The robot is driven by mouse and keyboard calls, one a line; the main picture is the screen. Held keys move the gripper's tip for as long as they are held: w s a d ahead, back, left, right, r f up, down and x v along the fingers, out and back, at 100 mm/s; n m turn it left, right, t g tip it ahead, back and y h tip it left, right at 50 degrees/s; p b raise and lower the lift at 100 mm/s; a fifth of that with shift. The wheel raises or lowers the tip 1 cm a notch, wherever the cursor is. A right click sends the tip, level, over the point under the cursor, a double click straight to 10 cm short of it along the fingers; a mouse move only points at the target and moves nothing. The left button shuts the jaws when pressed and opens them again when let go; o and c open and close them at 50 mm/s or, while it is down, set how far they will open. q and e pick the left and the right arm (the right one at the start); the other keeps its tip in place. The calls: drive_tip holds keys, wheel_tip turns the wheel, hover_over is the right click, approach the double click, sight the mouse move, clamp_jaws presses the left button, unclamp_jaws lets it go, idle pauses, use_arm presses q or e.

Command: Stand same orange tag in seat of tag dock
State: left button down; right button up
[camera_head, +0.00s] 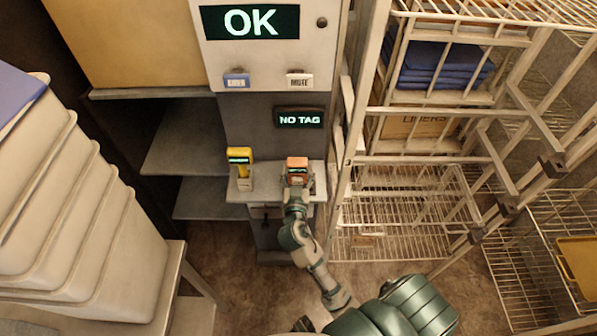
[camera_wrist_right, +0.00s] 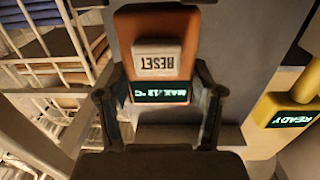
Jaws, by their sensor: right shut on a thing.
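The orange tag (camera_head: 297,163) is above the right part of a grey ledge (camera_head: 262,196), below a display (camera_head: 299,118) that reads NO TAG. In the right wrist view the orange tag (camera_wrist_right: 158,95) has a pale RESET button and a dark screen with green figures, seen upside down. My right gripper (camera_head: 297,184) is shut on it, with one finger on each side in the wrist view (camera_wrist_right: 158,112). The seat of the dock is hidden behind the gripper and tag. I cannot tell whether the tag touches the ledge. My left gripper is not in view.
A yellow handheld device (camera_head: 240,168) stands on the ledge left of the tag; its screen reads READY in the wrist view (camera_wrist_right: 290,118). A panel (camera_head: 262,55) above reads OK. Wire racks (camera_head: 400,210) stand close on the right. Stacked white bins (camera_head: 80,220) fill the left.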

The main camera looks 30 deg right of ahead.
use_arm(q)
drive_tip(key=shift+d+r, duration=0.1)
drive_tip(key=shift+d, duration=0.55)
use_arm(e)
drive_tip(key=shift+d+f, duration=0.2)
drive_tip(key=shift+d, duration=0.5)
drive_tip(key=shift+a+r, duration=0.15)
drive_tip(key=shift+a, duration=0.6)
drive_tip(key=shift+a+r, duration=0.15)
drive_tip(key=shift+a, duration=0.55)
drive_tip(key=shift+d+f, duration=0.1)
drive_tip(key=shift+d, duration=0.55)
drive_tip(key=shift+a, duration=0.6)
drive_tip(key=shift+d, duration=1.1)
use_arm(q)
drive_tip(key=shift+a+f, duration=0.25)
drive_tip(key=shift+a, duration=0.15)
use_arm(e)
drive_tip(key=shift+a, duration=0.35)
use_arm(q)
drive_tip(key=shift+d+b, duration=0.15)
drive_tip(key=shift+b, duration=0.15)
use_arm(e)
drive_tip(key=shift+d+f, duration=0.1)
drive_tip(key=shift+d, duration=0.5)
